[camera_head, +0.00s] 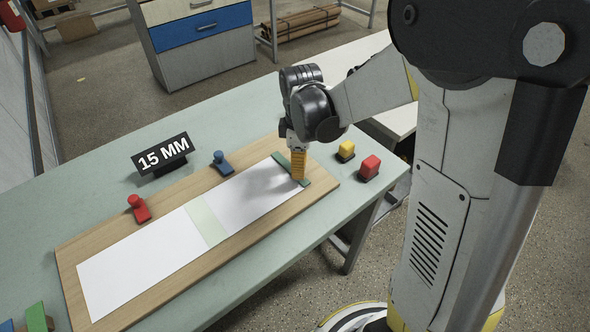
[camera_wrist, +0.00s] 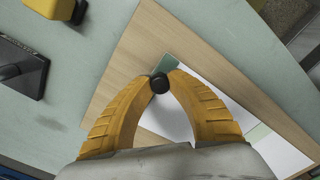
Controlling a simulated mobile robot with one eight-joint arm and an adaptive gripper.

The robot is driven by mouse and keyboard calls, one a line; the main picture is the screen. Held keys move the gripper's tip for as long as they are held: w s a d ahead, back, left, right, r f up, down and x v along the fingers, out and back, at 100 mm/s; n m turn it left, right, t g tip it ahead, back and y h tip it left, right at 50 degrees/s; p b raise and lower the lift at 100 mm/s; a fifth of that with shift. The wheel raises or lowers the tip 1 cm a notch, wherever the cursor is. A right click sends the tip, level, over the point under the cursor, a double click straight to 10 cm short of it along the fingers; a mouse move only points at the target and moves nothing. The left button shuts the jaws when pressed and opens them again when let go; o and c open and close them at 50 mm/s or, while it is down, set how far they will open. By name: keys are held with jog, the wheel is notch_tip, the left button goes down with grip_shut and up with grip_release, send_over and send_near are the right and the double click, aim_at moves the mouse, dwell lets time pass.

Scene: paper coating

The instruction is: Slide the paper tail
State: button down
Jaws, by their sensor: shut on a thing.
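A long white paper (camera_head: 150,262) lies flat on a wooden board (camera_head: 150,224). A pale green band (camera_head: 206,221) crosses it, and a shorter white section (camera_head: 254,196) lies to the band's right; it also shows in the wrist view (camera_wrist: 215,75). A dark green bar (camera_head: 282,160) lies across the paper's right end and shows partly in the wrist view (camera_wrist: 180,63). My gripper (camera_head: 299,178), with yellow fingers, is at this bar. In the wrist view its fingertips (camera_wrist: 160,83) are shut on a small black knob (camera_wrist: 160,84). The fingers hide part of the bar.
A black sign reading "15 MM" (camera_head: 163,153) stands behind the board. Red (camera_head: 139,208) and blue (camera_head: 223,163) handled pieces are along the board's back side. Yellow (camera_head: 346,151) and red (camera_head: 369,168) blocks stand right of the board. The pale green table (camera_head: 95,195) is clear at back left.

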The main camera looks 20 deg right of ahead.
jog(key=d, duration=0.2)
jog(key=shift+w+d, duration=0.3)
jog(key=shift+w, duration=0.1)
jog(key=c, duration=1.2)
grip_release()
jog(key=shift+r, duration=0.1)
notch_tip(320, 180, up, 12)
jog(key=shift+a, duration=0.1)
jog(key=s+a+m+t, duration=0.2)
jog(key=s+m+t, duration=0.1)
jog(key=s+m, duration=0.3)
jog(key=s+a+r+m+t, duration=0.1)
jog(key=s+m+t, duration=0.3)
jog(key=s+m, duration=0.2)
jog(key=shift+s+a+r+m, duration=0.15)
jog(key=shift+s+a+m, duration=0.2)
jog(key=shift+s, duration=0.65)
